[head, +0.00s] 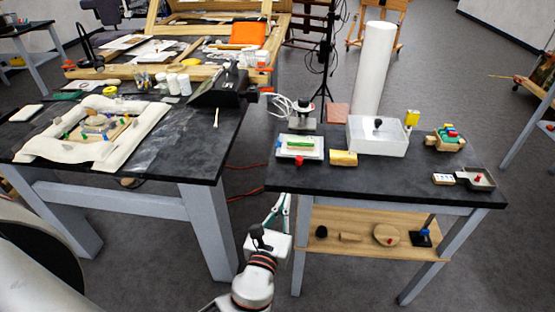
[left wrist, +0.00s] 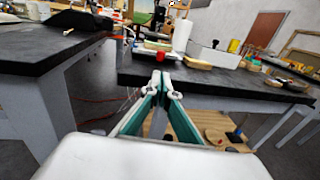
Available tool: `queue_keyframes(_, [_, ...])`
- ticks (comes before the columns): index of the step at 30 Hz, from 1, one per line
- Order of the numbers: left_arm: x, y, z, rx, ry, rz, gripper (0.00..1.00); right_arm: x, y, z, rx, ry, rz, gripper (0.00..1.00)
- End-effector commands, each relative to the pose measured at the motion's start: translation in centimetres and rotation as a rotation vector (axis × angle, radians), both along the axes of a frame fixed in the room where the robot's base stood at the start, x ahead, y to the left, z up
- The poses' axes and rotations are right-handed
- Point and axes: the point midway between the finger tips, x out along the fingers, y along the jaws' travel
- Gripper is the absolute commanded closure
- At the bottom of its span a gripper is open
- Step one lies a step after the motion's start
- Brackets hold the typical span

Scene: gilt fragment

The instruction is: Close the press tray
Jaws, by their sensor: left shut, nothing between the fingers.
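A white tray (head: 287,153) with a green bar on it lies at the left front of the right-hand black table in the head view. A red knob (head: 299,160) shows at its front edge; a red knob also shows in the left wrist view (left wrist: 162,57), just beyond my fingertips. I cannot tell for sure that this is the press tray. My left gripper (head: 281,202) has teal fingers and is in front of the table's front left corner, apart from the tray. In the left wrist view its fingertips (left wrist: 161,82) are together and empty. My right gripper is not in view.
The right-hand table (head: 385,180) also bears a yellow block (head: 343,158), a white box with a black knob (head: 377,138) and a small grey tray (head: 477,179). A wooden shelf (head: 365,238) with small items is below. A gap separates it from the left table (head: 200,140).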

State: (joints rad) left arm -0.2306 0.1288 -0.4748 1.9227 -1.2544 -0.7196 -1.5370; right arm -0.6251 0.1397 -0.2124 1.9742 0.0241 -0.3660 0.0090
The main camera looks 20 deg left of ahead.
Motion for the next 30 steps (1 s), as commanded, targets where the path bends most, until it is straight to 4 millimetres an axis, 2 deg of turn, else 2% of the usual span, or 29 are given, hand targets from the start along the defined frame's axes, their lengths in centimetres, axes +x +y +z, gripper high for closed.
queue_keyframes(5, [1.6, 0.0, 0.1, 0.001, -0.002, 0.0, 1.0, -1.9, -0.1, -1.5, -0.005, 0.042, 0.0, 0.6])
queue_keyframes(9, [4.2, 0.3, 0.2, 0.001, -0.003, 0.0, 1.0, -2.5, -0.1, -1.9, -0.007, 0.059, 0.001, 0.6])
queue_keyframes(21, [11.5, 1.3, 0.1, 0.001, -0.001, 0.0, 1.0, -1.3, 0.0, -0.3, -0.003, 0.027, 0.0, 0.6])
queue_keyframes(24, [12.7, 1.4, 0.0, 0.001, -0.001, 0.0, 1.0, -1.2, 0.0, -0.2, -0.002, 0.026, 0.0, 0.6])
queue_keyframes(30, [13.7, 1.5, 0.0, 0.0, 0.0, -0.001, 1.0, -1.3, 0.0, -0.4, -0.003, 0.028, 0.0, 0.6])
